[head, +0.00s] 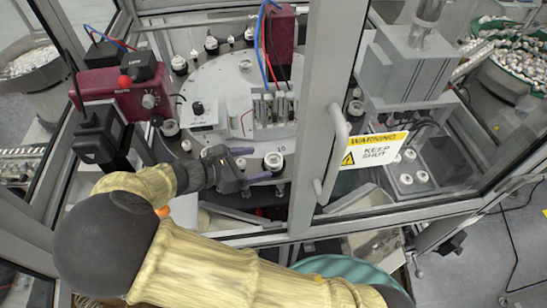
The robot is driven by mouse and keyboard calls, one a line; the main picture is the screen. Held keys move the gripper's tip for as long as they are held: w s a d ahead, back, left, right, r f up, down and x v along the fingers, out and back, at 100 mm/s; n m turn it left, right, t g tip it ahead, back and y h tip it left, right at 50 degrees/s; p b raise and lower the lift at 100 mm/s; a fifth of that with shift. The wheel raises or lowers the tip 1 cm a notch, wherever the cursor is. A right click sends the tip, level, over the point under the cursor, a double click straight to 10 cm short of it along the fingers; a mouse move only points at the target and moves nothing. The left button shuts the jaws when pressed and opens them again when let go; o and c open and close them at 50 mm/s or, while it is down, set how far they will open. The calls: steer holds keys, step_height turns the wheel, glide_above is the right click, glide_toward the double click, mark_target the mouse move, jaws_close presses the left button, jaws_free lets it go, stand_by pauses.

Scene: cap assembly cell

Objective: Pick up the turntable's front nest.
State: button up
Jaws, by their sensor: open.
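The turntable (222,88) is a pale grey disc inside the cell, with small dark and white nests around its rim. The front nest (273,161) is a dark round piece with a white top at the near edge, by a printed number. My gripper (261,164) reaches in from the left over the near rim. Its two purple-grey fingers are apart and point right, towards the front nest. The nest lies at or just beyond the fingertips; I cannot tell whether they touch it. Nothing shows held.
A glass door with a grey frame and handle (338,150) stands to the right, bearing a warning sign (373,149). A maroon control box (125,92) with a red button is at left. A fixture (272,105) with blue and red tubes stands on the disc.

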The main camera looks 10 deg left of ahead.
mark_target(279, 158)
steer(key=shift+w+d+f, duration=0.1)
steer(key=shift+w+d, duration=0.05)
steer(key=shift+w+d+f+p, duration=0.1)
steer(key=shift+w+d+p, duration=0.2)
steer(key=shift+p, duration=0.1)
steer(key=p+x, duration=0.2)
steer(key=x, duration=0.1)
steer(key=shift+w+d+f, duration=0.2)
steer(key=shift+w+f, duration=0.1)
steer(key=shift+w+d+f, duration=0.15)
steer(key=shift+f, duration=0.1)
